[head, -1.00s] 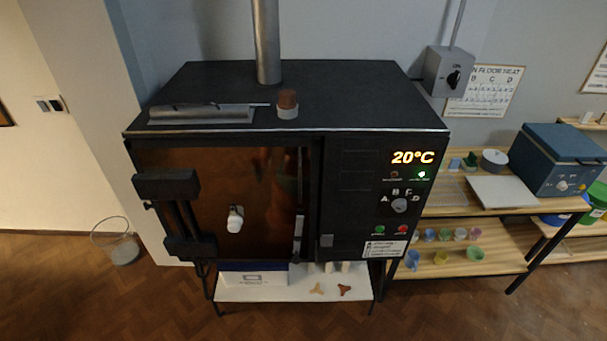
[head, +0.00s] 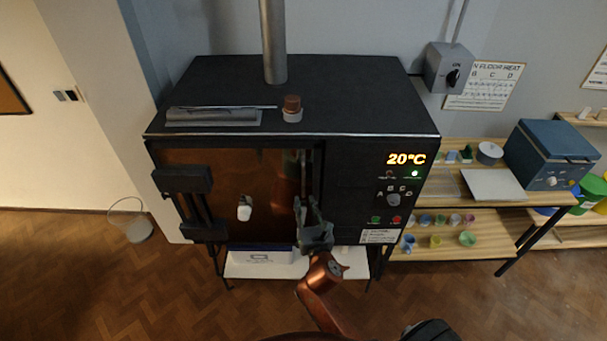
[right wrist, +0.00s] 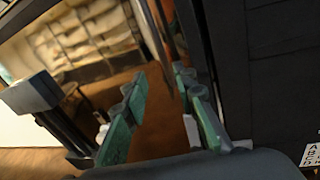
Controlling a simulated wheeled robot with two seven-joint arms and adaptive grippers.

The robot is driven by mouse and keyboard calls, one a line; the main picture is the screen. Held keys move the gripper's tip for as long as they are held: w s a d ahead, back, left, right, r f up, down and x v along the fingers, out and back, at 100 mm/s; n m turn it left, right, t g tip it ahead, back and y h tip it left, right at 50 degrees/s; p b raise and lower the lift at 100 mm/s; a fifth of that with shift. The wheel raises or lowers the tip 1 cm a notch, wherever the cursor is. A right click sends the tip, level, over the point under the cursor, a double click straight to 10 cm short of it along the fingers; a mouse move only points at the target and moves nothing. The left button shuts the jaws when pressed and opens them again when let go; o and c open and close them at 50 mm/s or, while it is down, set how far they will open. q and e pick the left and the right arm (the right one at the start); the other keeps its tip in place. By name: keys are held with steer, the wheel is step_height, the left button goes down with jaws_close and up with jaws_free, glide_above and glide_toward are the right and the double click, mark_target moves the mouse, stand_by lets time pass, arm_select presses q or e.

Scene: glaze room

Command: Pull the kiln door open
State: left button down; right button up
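The black kiln (head: 290,95) stands in front of me. Its kiln door (head: 210,165) has a shiny copper-brown face and looks closed, with a white plug (head: 244,208) low on it and black hinge blocks on its left. A thin upright handle (head: 303,165) runs along its right edge. My right gripper (head: 310,208) is at the lower part of this edge, hiding the handle's lower end. In the right wrist view its green fingers (right wrist: 160,100) are spread with nothing between them. A metal bar (right wrist: 152,28) shows beyond the fingertips. My left gripper is not in view.
A control panel (head: 397,180) reading 20°C is right of the door. A low shelf (head: 240,268) is under the kiln. A wooden rack (head: 470,250) with small cups stands right.

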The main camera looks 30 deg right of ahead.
mark_target(303, 182)
steer(key=shift+n+t+h, duration=0.3)
steer(key=shift+n, duration=0.1)
steer(key=w+d+r, duration=0.1)
steer(key=w+r, duration=0.1)
steer(key=w, duration=0.1)
steer(key=w+d+r+p, duration=0.1)
steer(key=w+r, duration=0.1)
steer(key=shift+d, duration=0.3)
steer(key=shift+w+d, duration=0.25)
steer(key=shift+w, duration=0.4)
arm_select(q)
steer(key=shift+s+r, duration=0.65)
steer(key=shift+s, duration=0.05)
arm_select(e)
steer(key=shift+w, duration=0.1)
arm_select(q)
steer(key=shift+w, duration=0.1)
arm_select(e)
steer(key=shift+c, duration=0.4)
jaws_close()
